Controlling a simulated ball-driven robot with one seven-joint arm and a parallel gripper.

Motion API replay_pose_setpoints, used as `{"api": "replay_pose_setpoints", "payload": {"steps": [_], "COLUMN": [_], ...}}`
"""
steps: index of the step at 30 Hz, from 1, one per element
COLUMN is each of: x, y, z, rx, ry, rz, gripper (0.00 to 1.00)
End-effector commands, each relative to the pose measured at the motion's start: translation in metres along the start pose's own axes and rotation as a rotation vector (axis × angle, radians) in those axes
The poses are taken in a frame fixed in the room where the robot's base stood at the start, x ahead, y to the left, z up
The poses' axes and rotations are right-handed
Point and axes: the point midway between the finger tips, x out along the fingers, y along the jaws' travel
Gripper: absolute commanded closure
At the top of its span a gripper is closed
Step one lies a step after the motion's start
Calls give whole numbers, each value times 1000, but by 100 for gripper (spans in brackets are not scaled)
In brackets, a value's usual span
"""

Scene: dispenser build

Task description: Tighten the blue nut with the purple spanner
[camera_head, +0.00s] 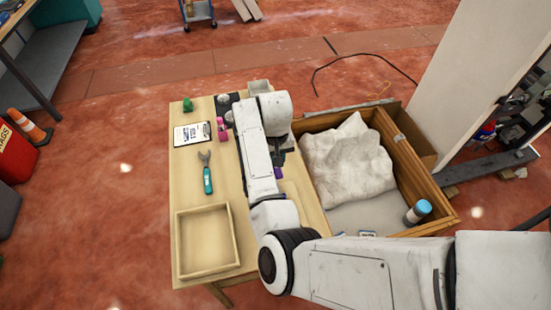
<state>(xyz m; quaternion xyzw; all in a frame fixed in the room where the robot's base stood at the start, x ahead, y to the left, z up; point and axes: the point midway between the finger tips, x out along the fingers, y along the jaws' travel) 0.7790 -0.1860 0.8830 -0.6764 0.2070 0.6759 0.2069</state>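My arm reaches over the wooden table (190,200), and my gripper (280,157) is a small dark shape at its end, partly covered by the white wrist. A small purple piece (278,172) shows just below my gripper; it may be part of the purple spanner, but most of it is hidden. I cannot tell whether the fingers are shut on it. A spanner with a teal handle (207,180) and grey jaw lies on the table left of my arm. I cannot make out a blue nut; my arm covers part of the table.
An empty wooden tray (234,238) sits at the table's near end. A clipboard (192,134), a green object (188,104) and a pink object (221,130) lie farther back. A wooden crate (432,203) with a pale sack (345,160) and a blue-capped can (418,211) stands right.

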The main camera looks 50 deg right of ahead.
Motion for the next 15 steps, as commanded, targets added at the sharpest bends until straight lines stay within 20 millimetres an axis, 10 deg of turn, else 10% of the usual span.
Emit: {"api": "replay_pose_setpoints", "payload": {"steps": [15], "x": [10], "y": [0], "z": [0], "rx": [0], "ry": [0], "rz": [0], "gripper": [100]}}
